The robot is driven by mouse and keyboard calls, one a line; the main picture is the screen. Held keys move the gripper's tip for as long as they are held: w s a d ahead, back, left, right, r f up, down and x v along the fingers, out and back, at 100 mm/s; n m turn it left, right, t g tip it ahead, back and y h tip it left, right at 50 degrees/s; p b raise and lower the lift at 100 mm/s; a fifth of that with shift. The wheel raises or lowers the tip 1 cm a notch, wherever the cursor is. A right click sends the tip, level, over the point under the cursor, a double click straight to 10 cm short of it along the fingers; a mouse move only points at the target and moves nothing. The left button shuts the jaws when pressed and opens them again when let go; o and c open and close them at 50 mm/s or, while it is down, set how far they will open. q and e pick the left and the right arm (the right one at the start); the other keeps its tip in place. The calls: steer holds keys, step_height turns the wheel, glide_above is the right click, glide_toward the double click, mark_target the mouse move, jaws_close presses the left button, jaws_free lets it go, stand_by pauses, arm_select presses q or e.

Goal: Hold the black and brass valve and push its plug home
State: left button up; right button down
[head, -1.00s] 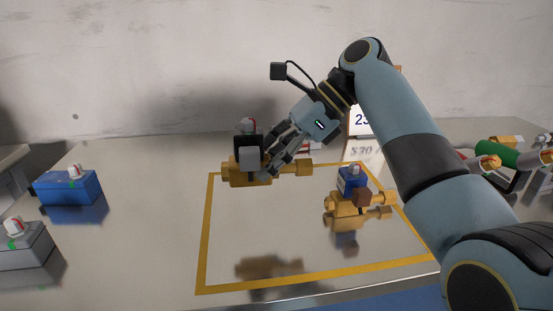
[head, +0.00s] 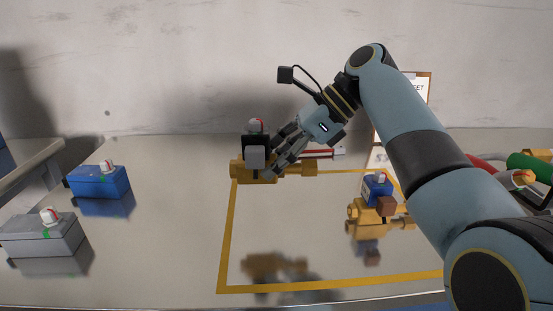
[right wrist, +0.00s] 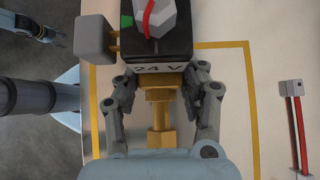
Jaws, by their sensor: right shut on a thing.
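The black and brass valve (head: 256,150) hangs above the table in my right gripper (head: 280,165), its reflection well below it. It has a black body, a brass pipe and a white-and-red knob on top. In the right wrist view, the valve (right wrist: 160,42) shows a "24 V" label, and my right gripper (right wrist: 163,85) is shut with fingers either side of the brass neck. The plug, a grey block (right wrist: 96,40), sticks out from the body's side on a short stem with a gap. My left gripper (right wrist: 42,28) is small and apart from the valve; its fingers are unclear.
A blue-and-brass valve (head: 377,190) with a brown block stands inside the yellow outline (head: 228,235). A blue box (head: 98,182) and a grey box (head: 42,238) lie at left.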

steer(key=shift+f, duration=2.65)
steer(key=shift+f+b, duration=0.85)
steer(key=shift+f, duration=1.85)
